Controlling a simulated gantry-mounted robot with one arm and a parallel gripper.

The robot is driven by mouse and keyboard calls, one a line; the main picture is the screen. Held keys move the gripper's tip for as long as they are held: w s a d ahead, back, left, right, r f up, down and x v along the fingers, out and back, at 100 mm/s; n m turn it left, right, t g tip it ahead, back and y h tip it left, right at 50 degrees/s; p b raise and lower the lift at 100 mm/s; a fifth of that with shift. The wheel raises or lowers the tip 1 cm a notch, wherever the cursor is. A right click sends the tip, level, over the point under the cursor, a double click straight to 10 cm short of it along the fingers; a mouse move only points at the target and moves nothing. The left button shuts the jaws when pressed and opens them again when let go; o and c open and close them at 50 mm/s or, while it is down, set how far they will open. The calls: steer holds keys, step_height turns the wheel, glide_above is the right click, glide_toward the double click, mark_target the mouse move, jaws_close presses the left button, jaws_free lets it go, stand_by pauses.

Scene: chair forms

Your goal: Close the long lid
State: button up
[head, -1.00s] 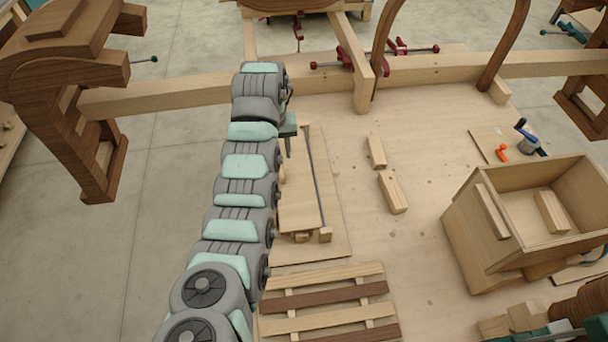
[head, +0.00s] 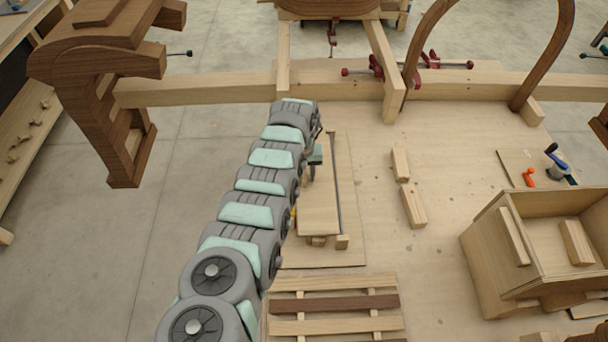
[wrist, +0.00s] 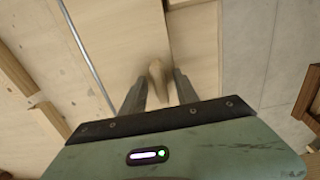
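A long pale wooden panel (head: 318,205), which looks like the long lid, lies on a plywood base (head: 350,255) beside my arm. I cannot tell how far the lid is open. My gripper (head: 313,172) is over the panel's far part, partly hidden by my arm. In the wrist view my gripper (wrist: 161,76) has its fingers apart, with a light wooden knob or handle (wrist: 157,82) between them in the picture. Gaps show beside it; contact is unclear. The rod also shows there (wrist: 88,55).
A slatted panel (head: 335,302) lies nearer on the workbench (head: 440,150). Two loose wooden blocks (head: 413,206) lie right of the rod. An open wooden box (head: 490,255) stands at right. A long beam (head: 200,90) with red clamps (head: 375,67) crosses behind.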

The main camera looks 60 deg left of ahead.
steer(key=shift+c, duration=0.2)
jaws_close()
stand_by(1.3)
